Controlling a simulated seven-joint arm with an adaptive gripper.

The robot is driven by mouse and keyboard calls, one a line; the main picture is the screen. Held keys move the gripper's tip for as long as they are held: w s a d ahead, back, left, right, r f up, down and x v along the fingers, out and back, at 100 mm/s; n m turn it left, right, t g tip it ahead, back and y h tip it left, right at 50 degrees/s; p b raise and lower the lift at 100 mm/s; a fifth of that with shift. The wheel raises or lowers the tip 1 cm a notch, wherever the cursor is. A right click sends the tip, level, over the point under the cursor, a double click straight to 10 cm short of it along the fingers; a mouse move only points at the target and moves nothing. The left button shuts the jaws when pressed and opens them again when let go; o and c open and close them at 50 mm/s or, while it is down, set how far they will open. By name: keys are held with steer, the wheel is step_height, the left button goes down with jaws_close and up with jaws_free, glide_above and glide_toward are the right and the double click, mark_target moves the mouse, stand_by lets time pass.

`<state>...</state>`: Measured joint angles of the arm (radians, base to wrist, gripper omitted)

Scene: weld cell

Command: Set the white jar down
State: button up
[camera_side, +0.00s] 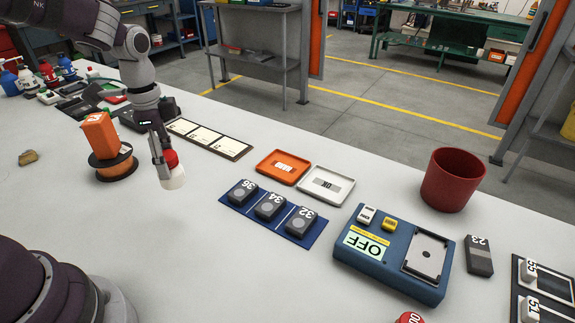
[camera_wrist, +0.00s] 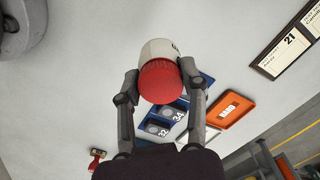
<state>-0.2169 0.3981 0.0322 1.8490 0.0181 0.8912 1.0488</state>
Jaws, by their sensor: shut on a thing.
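The white jar (camera_side: 173,177) has a red lid and hangs lid-up below my wrist in the side view. My gripper (camera_side: 161,158) is shut on it. In the wrist view the jar (camera_wrist: 160,48) sits between the two fingers of my gripper (camera_wrist: 160,82), with the red lid facing the camera. A finger lies against each side. The jar is near the orange box, over a bare part of the white table (camera_side: 225,275). Whether its base touches the table cannot be told.
An orange box (camera_side: 99,134) on a spool (camera_side: 115,168) stands just left of the jar. A blue mat with dark numbered blocks (camera_side: 269,206), an orange tray (camera_side: 283,167) and a white tray (camera_side: 326,184) lie to the right. The table in front is clear.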

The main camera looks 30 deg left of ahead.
steer(key=f, duration=0.5)
steer(key=a+f, duration=0.1)
steer(key=f, duration=0.2)
steer(key=o, duration=1.2)
step_height(320, 180, up, 12)
steer(key=shift+f, duration=0.1)
steer(key=shift+s+d+r+n+t, duration=1)
steer(key=shift+s+d+n, duration=0.2)
steer(key=shift+s+n, duration=0.3)
steer(key=shift+s+d+r+n+t, duration=0.85)
steer(key=shift+s+d+r+n, duration=0.25)
steer(key=shift+s+n, duration=0.4)
steer(key=shift+s+d+r+n+t, duration=0.95)
steer(key=shift+s+d+n, duration=0.3)
steer(key=shift+n, duration=0.45)
